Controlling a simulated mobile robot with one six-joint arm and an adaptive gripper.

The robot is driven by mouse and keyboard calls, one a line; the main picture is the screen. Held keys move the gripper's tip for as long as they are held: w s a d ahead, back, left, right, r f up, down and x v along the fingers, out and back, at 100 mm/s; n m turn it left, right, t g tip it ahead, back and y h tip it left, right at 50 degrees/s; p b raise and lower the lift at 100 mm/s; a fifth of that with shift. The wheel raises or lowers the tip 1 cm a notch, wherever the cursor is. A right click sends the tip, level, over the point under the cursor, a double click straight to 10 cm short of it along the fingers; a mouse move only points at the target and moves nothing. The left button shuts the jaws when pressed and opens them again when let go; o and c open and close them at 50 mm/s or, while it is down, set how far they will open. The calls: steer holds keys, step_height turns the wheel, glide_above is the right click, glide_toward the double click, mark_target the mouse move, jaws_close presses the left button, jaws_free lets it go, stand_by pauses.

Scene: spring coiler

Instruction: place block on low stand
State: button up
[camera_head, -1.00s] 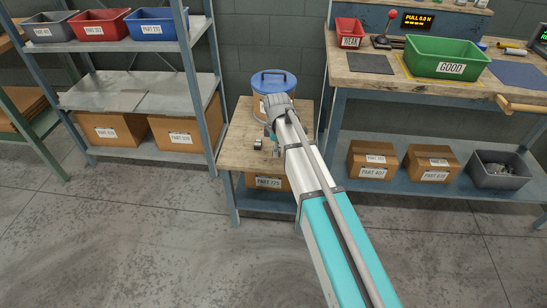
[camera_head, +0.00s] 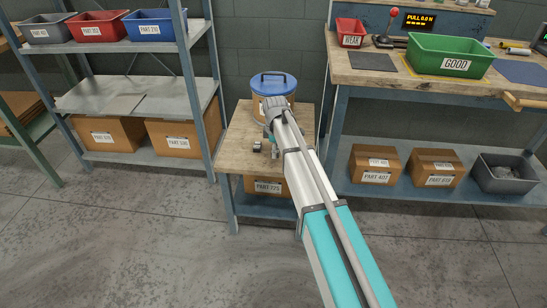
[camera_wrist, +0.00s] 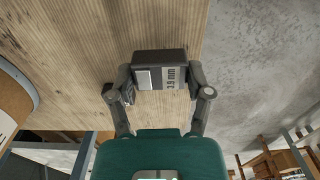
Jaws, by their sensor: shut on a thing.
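The block (camera_wrist: 160,70) is a dark grey piece with a pale patch and a size marking on its face. My gripper (camera_wrist: 160,78) is shut on it, one finger on each side. In the head view my gripper (camera_head: 274,150) is over the low stand (camera_head: 243,136), a small wooden-topped table. The wood top also shows behind the block in the wrist view (camera_wrist: 60,45). I cannot tell whether the block touches the wood. A second small dark piece (camera_wrist: 127,93) shows beside the left finger, and a small grey piece (camera_head: 257,146) is on the stand in the head view.
A blue-lidded drum (camera_head: 273,84) stands at the back of the stand. A carton (camera_head: 265,185) sits on its lower shelf. A shelf rack post (camera_head: 207,110) is close on the left, and a workbench (camera_head: 400,76) with a green bin (camera_head: 450,55) on the right.

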mark_target(275, 161)
steer(key=shift+f, duration=0.1)
steer(key=shift+w+f+b, duration=0.4)
steer(key=shift+f+b, duration=0.05)
steer(key=shift+b, duration=0.15)
steer(key=shift+f+b, duration=1.45)
steer(key=shift+f, duration=0.05)
steer(key=shift+f, duration=0.1)
steer(key=o, duration=1.3)
steer(key=shift+r, duration=0.2)
step_height(275, 161, up, 12)
steer(key=p, duration=1.2)
